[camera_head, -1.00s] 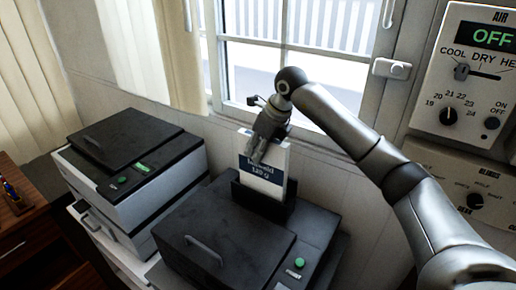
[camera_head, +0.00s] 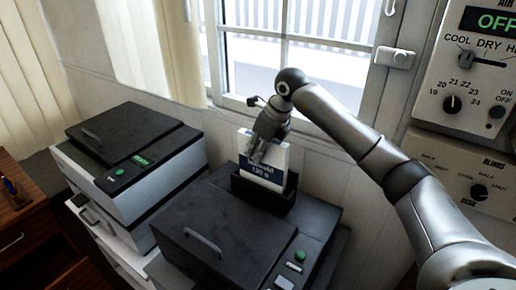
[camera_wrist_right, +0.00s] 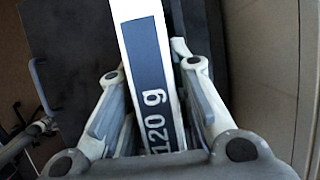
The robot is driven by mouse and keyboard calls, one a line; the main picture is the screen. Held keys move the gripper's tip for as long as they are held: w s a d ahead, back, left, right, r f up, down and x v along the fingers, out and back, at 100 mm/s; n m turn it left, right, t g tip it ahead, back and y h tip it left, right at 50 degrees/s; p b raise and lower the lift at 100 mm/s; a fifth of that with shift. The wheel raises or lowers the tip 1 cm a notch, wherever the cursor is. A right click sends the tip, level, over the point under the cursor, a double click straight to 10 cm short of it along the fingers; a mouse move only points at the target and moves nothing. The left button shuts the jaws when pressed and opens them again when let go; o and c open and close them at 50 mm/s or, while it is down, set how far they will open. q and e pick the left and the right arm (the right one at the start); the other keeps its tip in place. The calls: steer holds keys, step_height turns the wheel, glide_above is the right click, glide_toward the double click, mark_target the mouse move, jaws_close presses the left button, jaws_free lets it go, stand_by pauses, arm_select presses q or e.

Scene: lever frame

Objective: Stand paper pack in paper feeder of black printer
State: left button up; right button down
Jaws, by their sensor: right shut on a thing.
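The paper pack (camera_head: 275,163) is a white upright block with a dark blue label. Its lower part is hidden inside the black paper feeder (camera_head: 262,193) at the back of the black printer (camera_head: 225,235). My right gripper (camera_head: 258,157) is shut on the pack's upper left part, coming from above. In the right wrist view the pack (camera_wrist_right: 148,60) runs between the two fingers, with "120 g" readable. Whether the pack touches the feeder's floor is hidden. My left gripper is out of view.
A white printer with a black lid (camera_head: 130,165) stands to the left. A window (camera_head: 290,75) is close behind the feeder. Control panels (camera_head: 475,85) are on the wall at right. A wooden desk (camera_head: 25,220) is at far left.

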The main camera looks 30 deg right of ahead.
steer(key=shift+f+b, duration=0.35)
steer(key=shift+f, duration=0.2)
steer(key=c, duration=1.2)
jaws_free()
steer(key=v, duration=1.2)
